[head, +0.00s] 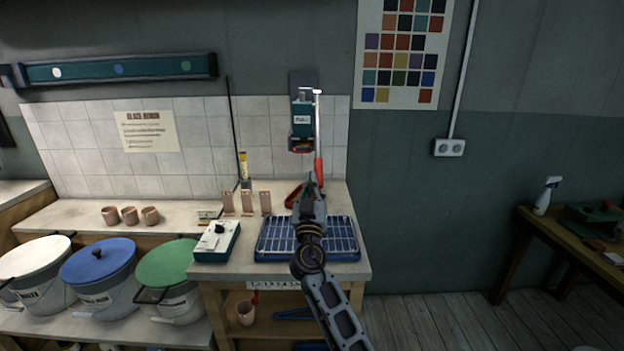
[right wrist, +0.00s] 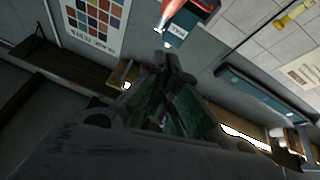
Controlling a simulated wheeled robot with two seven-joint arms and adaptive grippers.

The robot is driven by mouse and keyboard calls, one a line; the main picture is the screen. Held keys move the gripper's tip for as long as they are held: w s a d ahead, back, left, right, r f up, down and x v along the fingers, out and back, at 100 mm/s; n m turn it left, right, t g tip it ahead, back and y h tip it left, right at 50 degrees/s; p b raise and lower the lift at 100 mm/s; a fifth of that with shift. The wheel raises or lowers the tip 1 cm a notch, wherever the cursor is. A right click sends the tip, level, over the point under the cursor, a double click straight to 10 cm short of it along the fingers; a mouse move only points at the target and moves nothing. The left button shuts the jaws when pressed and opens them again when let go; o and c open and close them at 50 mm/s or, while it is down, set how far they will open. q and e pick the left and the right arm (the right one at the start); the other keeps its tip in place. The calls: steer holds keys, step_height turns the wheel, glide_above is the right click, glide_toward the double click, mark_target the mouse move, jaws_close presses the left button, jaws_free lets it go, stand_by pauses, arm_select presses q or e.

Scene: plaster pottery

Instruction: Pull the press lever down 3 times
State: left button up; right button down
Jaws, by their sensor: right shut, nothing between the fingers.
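The press (head: 302,118) is a teal unit mounted on the wall above the bench, with a red part at its bottom. Its lever (head: 318,125) is a pale bar along the right side, ending in a red grip (head: 319,168) that hangs low. My right gripper (head: 310,182) is shut and empty, with its tips close to the lower end of the grip; I cannot tell whether they touch. In the right wrist view the red grip (right wrist: 171,12) and the teal press (right wrist: 178,34) show just beyond the shut fingertips (right wrist: 172,58). My left gripper is not in view.
Below my right gripper is a blue rack tray (head: 270,254) on the bench, beside a teal-and-white box (head: 215,241). Several pinkish tiles (head: 247,201) stand behind. Lidded buckets (head: 98,270) are at left.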

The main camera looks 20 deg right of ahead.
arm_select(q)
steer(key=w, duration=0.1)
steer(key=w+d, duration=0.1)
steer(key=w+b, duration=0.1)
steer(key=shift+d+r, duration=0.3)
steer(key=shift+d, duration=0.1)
arm_select(e)
steer(key=v, duration=0.4)
steer(key=shift+r, duration=0.1)
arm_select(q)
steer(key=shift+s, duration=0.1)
